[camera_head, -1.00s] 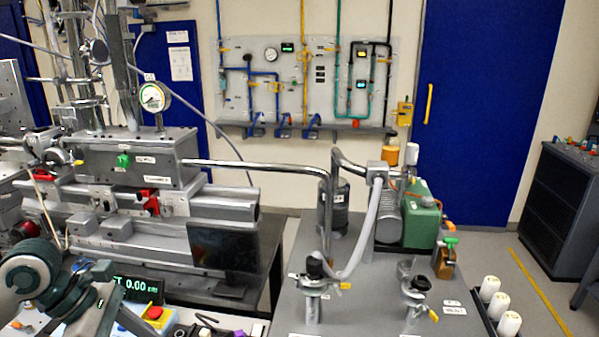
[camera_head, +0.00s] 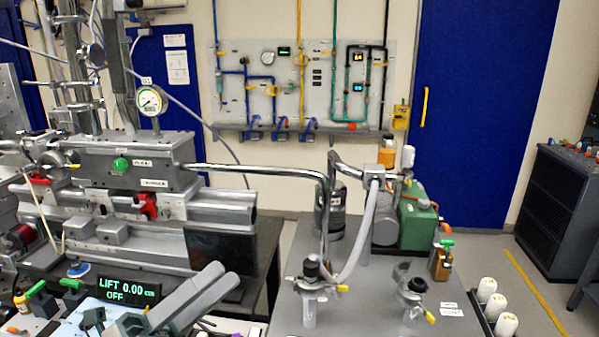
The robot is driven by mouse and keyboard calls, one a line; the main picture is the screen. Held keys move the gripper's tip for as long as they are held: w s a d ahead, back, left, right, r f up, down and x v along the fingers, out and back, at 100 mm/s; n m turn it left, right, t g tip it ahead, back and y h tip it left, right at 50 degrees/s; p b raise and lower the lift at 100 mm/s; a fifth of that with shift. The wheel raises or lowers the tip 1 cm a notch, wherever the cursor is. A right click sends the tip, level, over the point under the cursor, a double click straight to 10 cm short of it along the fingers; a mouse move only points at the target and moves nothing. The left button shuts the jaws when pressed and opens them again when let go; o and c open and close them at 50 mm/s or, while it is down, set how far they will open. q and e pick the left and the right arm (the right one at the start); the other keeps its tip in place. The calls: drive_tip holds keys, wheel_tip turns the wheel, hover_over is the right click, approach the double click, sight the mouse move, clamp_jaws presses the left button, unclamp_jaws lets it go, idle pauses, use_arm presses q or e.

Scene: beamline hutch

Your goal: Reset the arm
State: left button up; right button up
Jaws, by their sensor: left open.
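My left gripper (camera_head: 224,276) shows at the bottom, left of centre, with its two grey fingers pointing up and to the right. It is open, and I see nothing between the fingers. Its fingers are in front of the lower bench area, to the right of the lift display (camera_head: 128,291), which reads "LIFT 0.00 cm" and "OFF". The rest of my left arm is mostly out of the picture. My right gripper is not in view.
A steel chamber (camera_head: 130,160) with a gauge (camera_head: 150,100) stands at the left. A dark flat panel (camera_head: 218,252) hangs below it. A grey table (camera_head: 380,285) with clamps, hoses and a green pump (camera_head: 417,220) stands at centre right. Floor shows at the right.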

use_arm(q)
drive_tip(key=w+a+f+n+t+y, duration=0.5)
drive_tip(key=a+f+n+t+y, duration=0.4)
drive_tip(key=n+y, duration=0.85)
drive_tip(key=s+a+f+n+g+y, duration=0.1)
drive_tip(key=a+f+n+g+y, duration=0.15)
drive_tip(key=f+n, duration=0.35)
drive_tip(key=s+a+f+n+g+y, duration=0.1)
drive_tip(key=s+a+f+n+g, duration=0.2)
drive_tip(key=f, duration=0.5)
drive_tip(key=s+f+n+g, duration=0.4)
drive_tip(key=s+f+g, duration=0.25)
drive_tip(key=f, duration=0.55)
drive_tip(key=s+d+f+n+g+h, duration=0.1)
drive_tip(key=s+d+f+g, duration=0.15)
drive_tip(key=s+f, duration=0.4)
drive_tip(key=s+d+f+n+g, duration=0.1)
drive_tip(key=s+d+f+g, duration=0.2)
drive_tip(key=s, duration=0.7)
wheel_tip(320, 180, down, 27)
drive_tip(key=g, duration=0.2)
drive_tip(key=s+a+f, duration=0.3)
drive_tip(key=s+f, duration=1.5)
drive_tip(key=shift+s+a+f+g, duration=0.15)
drive_tip(key=shift+s+f+g, duration=0.15)
drive_tip(key=shift+f+g, duration=0.1)
